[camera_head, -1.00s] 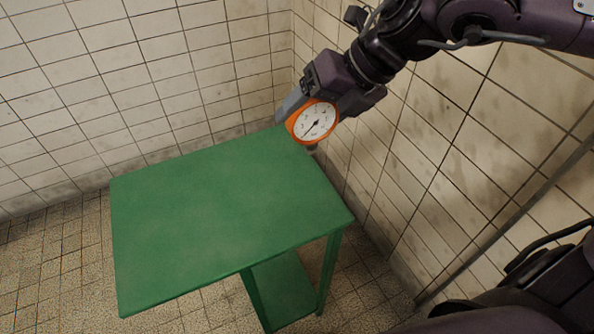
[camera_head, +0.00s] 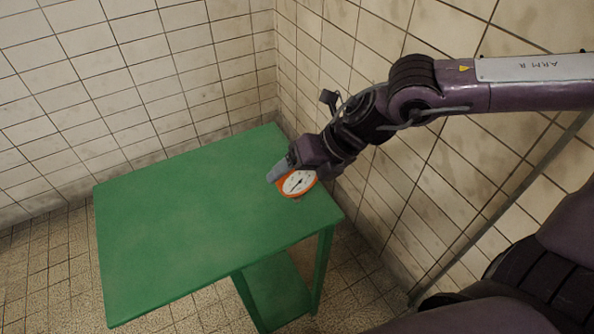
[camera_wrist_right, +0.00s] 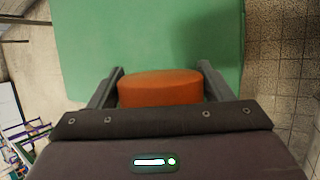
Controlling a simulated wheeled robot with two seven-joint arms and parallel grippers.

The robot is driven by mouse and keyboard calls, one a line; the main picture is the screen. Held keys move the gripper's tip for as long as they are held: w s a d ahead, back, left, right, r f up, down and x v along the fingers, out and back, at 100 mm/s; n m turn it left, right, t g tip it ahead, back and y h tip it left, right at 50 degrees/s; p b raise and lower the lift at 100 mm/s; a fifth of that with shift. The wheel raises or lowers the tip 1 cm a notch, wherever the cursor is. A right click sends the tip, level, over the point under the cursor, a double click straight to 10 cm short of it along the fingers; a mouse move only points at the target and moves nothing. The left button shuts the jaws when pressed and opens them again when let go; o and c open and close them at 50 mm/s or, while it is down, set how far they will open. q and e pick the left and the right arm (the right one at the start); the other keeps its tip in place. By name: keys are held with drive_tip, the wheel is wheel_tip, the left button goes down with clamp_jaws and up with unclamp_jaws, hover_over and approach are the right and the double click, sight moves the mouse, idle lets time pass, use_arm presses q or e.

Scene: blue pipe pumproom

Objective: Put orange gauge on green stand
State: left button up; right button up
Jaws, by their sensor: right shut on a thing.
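The orange gauge (camera_head: 297,183) has a round white dial and is at the right part of the green stand (camera_head: 190,215). My right gripper (camera_head: 283,177) is shut on the gauge. In the right wrist view the orange gauge (camera_wrist_right: 160,88) sits between the two fingers, with the green stand (camera_wrist_right: 100,35) behind it. The gauge is over the stand's top; I cannot tell whether it touches it. My left gripper is not in view.
Tiled walls (camera_head: 130,70) meet in a corner behind the stand, and the right wall (camera_head: 400,200) runs close along its right side. The stand's top is otherwise bare. A lower green shelf (camera_head: 275,290) shows under it.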

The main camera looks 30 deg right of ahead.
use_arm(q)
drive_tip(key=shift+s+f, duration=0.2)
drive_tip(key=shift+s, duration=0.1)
use_arm(e)
drive_tip(key=shift+f, duration=0.15)
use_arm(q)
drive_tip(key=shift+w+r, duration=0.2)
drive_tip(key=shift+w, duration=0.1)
use_arm(e)
drive_tip(key=o, duration=1.1)
drive_tip(key=shift+c, duration=0.2)
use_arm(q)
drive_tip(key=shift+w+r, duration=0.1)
use_arm(e)
drive_tip(key=shift+r, duration=0.3)
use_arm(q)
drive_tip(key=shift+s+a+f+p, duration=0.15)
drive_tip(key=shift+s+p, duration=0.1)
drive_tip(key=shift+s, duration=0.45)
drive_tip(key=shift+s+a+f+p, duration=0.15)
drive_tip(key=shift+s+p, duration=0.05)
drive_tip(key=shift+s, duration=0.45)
use_arm(e)
drive_tip(key=v, duration=1.1)
drive_tip(key=shift+d+r, duration=0.25)
drive_tip(key=shift+r, duration=0.05)
drive_tip(key=shift+s, duration=0.1)
